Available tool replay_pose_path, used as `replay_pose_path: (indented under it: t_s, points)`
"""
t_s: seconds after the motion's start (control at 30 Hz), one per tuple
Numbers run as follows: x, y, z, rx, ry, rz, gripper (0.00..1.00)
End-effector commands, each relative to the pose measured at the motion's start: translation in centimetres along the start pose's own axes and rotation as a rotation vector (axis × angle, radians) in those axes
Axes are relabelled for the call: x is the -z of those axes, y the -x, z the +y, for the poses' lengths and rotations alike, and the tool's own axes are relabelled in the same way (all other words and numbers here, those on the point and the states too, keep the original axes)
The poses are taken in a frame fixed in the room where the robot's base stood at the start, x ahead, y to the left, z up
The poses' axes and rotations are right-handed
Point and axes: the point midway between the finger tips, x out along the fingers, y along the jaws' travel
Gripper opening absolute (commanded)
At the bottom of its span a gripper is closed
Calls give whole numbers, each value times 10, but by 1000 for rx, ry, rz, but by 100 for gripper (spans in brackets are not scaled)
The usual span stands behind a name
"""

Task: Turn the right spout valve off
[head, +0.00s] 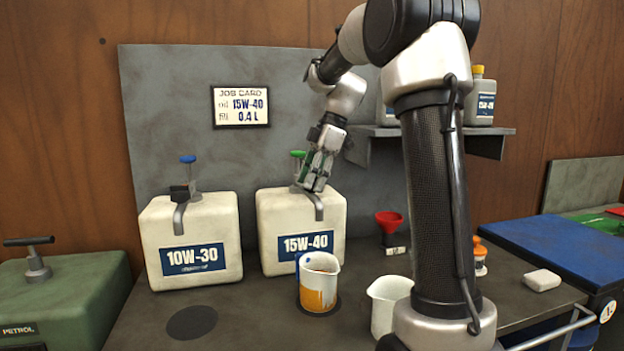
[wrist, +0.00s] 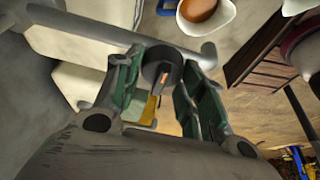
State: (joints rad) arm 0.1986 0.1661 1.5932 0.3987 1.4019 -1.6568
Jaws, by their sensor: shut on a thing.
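The right canister (head: 300,215), cream with a blue 15W-40 label, stands on the bench. Its grey spout (head: 318,207) bends over the top front edge. My gripper (head: 312,180) is at the top of this canister and hides the right spout valve in the head view. In the wrist view, the valve's dark round knob (wrist: 161,68) sits between my green-padded fingers, which are shut on it. A measuring jug (head: 319,283) with a blue handle and orange-yellow contents stands below the spout. I cannot tell whether oil is flowing.
The left canister (head: 190,240), labelled 10W-30, has a dark valve knob (head: 180,192). A white cup (head: 388,303) stands right of the jug. A shelf (head: 490,140) juts from the back panel. A dark disc (head: 191,322) lies empty at left.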

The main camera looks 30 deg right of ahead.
Motion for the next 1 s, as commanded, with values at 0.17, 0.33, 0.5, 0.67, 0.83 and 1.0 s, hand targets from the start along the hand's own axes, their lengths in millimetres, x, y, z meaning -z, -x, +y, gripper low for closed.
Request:
replay_pose_path:
  t_s: [0.17, 0.33, 0.5, 0.67, 0.83, 1.0]
  points:
    - [-1, -1, 0, 2, -1, -1, 16]
    - [-1, -1, 0, 2, -1, -1, 54]
    - [0, 0, 0, 1, -1, -1, 57]
    - [0, 0, 0, 0, -1, 0, 57]
    - [0, 16, 1, -3, 0, 0, 57]
    - [0, 54, 1, -4, 0, 0, 57]
